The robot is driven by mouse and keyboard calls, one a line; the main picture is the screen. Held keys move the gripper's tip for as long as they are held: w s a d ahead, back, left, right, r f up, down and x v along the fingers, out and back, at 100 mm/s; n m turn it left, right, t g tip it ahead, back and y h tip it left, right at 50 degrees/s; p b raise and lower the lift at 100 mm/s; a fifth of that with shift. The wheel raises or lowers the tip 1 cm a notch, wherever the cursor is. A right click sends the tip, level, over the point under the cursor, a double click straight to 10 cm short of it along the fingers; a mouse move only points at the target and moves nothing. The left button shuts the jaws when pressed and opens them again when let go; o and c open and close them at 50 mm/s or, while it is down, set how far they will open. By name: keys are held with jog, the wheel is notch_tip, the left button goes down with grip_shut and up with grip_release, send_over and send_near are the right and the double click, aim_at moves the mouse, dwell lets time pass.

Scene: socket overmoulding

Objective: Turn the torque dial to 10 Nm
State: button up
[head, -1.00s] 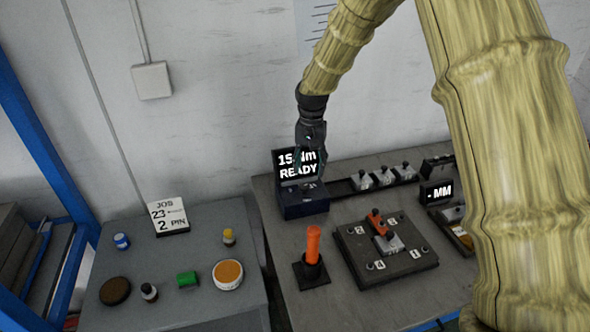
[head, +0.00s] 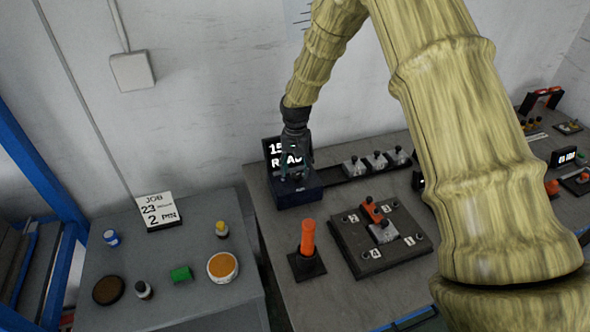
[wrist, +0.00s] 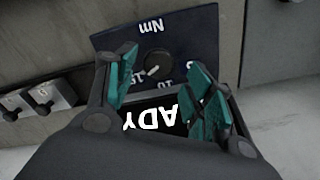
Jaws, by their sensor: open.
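The torque unit (head: 297,195) is a dark blue box at the back left of the bench, with a black screen (head: 276,150) reading "15" and part of "READY"; my gripper hides the rest. In the wrist view its round black dial (wrist: 157,64) shows upside down, with a pale pointer mark aimed toward the "15" label. A "10" label and an "Nm" label are printed near it. My gripper (wrist: 163,88) is open, its teal fingers on either side of the dial and apart from it. In the head view my gripper (head: 294,172) is over the unit.
Connector blocks (head: 376,161) stand on a rail right of the unit. An orange-handled tool (head: 307,238) stands upright in front, beside a dark numbered fixture plate (head: 345,248). A job card (head: 158,212) stands on the left table (head: 205,295).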

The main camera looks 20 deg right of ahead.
jog(key=shift+s+f, duration=0.3)
jog(key=shift+s, duration=0.3)
jog(key=shift+w+f, duration=0.4)
jog(key=shift+f, duration=0.1)
jog(key=shift+s+r, duration=0.2)
jog(key=shift+c, duration=1.4)
jog(key=c, duration=0.8)
